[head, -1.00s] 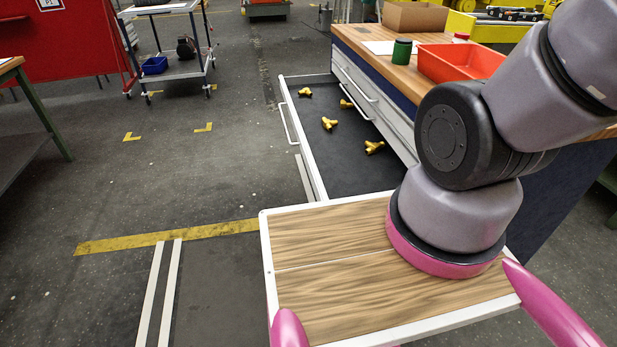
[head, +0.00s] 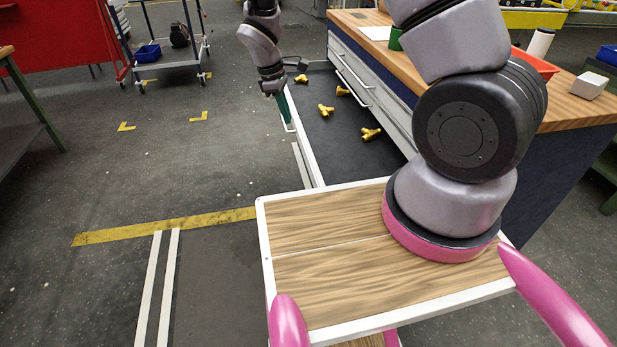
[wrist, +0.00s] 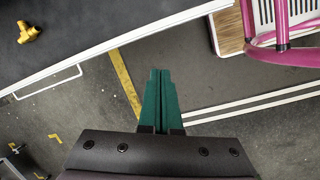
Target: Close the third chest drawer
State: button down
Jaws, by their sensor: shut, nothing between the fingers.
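The open chest drawer (head: 340,150) is pulled out from the workbench chest, with a dark floor and several gold fittings (head: 326,110) inside. Its white front edge and bar handle (wrist: 48,82) show in the wrist view. My gripper (head: 285,122) is at the drawer's outer front side, near the handle, pointing down. In the wrist view its green fingers (wrist: 160,75) are together and empty, over the floor just outside the drawer front. I cannot tell whether the fingers touch the drawer front.
The workbench (head: 350,22) holds a red tray, a green can (head: 395,38) and a white box (head: 589,85). Shut drawers (head: 355,75) lie above the open one. The floor left of the drawer is clear. A trolley (head: 170,60) stands farther back.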

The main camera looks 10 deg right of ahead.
notch_tip(320, 180, down, 14)
jog(key=s+a+n+h, duration=0.2)
jog(key=s+n, duration=0.1)
jog(key=n, duration=0.2)
jog(key=d+f, duration=0.8)
jog(key=f, duration=0.1)
jog(key=shift+f, duration=0.2)
jog(key=shift+w, duration=0.1)
